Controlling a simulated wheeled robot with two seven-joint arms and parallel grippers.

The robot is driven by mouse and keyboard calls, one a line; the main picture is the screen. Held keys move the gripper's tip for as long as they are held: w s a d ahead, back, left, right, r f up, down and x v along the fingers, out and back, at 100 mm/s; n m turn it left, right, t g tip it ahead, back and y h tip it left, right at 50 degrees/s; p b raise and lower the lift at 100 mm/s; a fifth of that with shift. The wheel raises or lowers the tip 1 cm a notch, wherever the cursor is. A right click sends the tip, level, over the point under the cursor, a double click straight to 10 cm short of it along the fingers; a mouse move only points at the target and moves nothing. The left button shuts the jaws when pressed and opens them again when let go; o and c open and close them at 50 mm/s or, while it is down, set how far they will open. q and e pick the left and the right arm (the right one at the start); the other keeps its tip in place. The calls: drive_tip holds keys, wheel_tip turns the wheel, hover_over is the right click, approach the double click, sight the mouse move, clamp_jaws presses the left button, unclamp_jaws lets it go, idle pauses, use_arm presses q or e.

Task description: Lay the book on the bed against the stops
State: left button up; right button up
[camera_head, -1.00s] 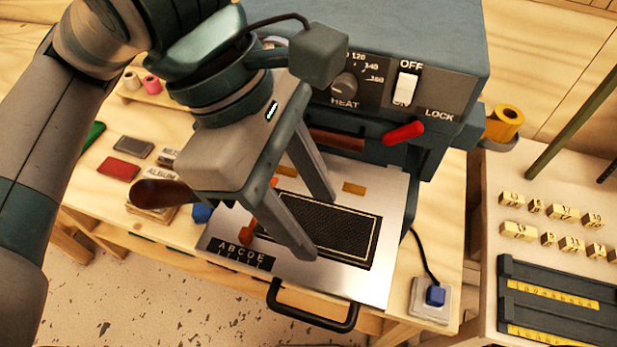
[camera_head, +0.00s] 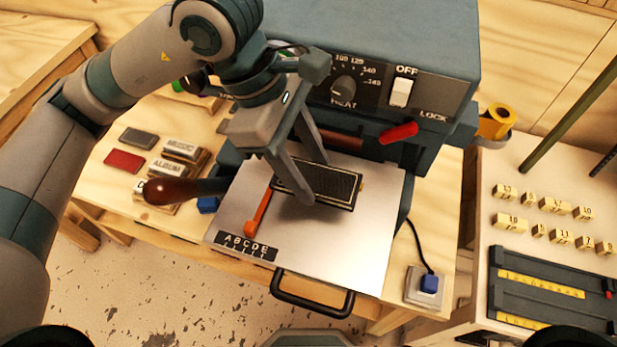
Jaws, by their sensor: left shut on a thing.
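The book (camera_head: 337,184) is dark and textured with a thin gold border. It is over the back part of the silver bed (camera_head: 345,242) of the blue-grey press. My left gripper (camera_head: 315,181) is shut on it, with one finger at its near side and the other at its far side. I cannot tell whether the book rests on the bed or is just above it. My right gripper is not in view.
An orange-red slider (camera_head: 258,214) lies on the bed left of the book. A black handle (camera_head: 312,298) sticks out in front. The press head with a HEAT dial (camera_head: 343,86) and red lever (camera_head: 398,133) stands behind.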

sight(309, 183)
use_arm(q)
drive_tip(key=shift+f+p, duration=0.9)
drive_tip(key=shift+f, duration=1)
drive_tip(key=shift+f+b, duration=0.25)
drive_tip(key=shift+b, duration=0.05)
drive_tip(key=o, duration=1.1)
drive_tip(key=shift+r, duration=0.15)
